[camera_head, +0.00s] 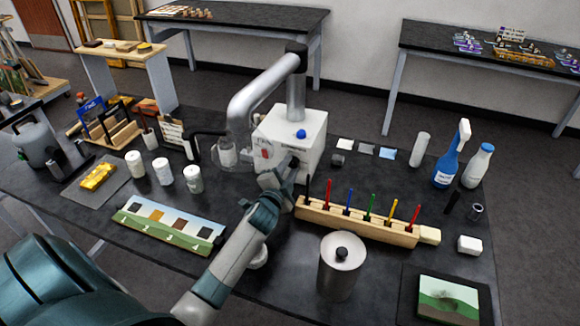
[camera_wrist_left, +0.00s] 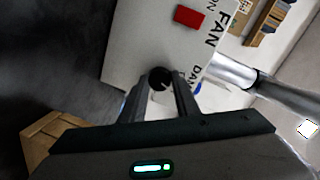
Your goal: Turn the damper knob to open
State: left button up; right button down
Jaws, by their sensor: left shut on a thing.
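The white fan box (camera_head: 272,124) stands near the middle of the dark table, with a silver pipe (camera_head: 262,88) beside and above it. In the left wrist view its face (camera_wrist_left: 140,40) carries a red switch (camera_wrist_left: 188,16), the word FAN and a partly covered label starting "DA". The dark round damper knob (camera_wrist_left: 159,76) is on this face by that label. My left gripper (camera_head: 288,168) is at the box front; in the left wrist view its fingers (camera_wrist_left: 161,88) are shut on the knob. The gripper hides the knob in the head view. My right gripper is not in view.
A wooden rack (camera_head: 350,221) with colored tools stands right of my left arm. A metal canister (camera_head: 341,270) is in front of it. A blue spray bottle (camera_head: 450,160) stands at right.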

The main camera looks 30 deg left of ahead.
pick_arm(q)
jog(key=shift+f+n+p, duration=0.1)
jog(key=shift+n+p, duration=0.2)
jog(key=shift+n, duration=1)
jog(key=o, duration=1)
jog(key=shift+o, duration=0.2)
jog(key=shift+s, duration=0.1)
